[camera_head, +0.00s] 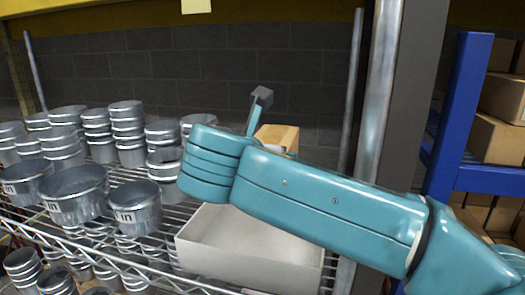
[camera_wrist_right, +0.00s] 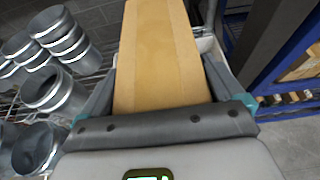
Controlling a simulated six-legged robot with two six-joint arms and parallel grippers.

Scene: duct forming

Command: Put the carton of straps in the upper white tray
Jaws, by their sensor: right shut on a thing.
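A light-brown carton (camera_head: 277,137) shows partly behind my right wrist in the head view. It fills the upper middle of the right wrist view (camera_wrist_right: 160,55). My right gripper (camera_wrist_right: 158,85) is shut on it, with one finger on each side. In the head view my right arm hides most of the gripper and the carton's lower part. An open white tray (camera_head: 245,278) sits on the wire shelf below my right forearm. Its visible inside looks empty, and the forearm hides part of its back and right. The carton appears held above and behind the tray. My left gripper is not in view.
Several metal duct rings (camera_head: 75,190) stand stacked on the wire shelf (camera_head: 150,258) left of the tray. A metal post (camera_head: 377,95) and a blue rack (camera_head: 460,120) with cardboard boxes (camera_head: 495,138) stand to the right. A grey block wall (camera_head: 210,70) closes the back.

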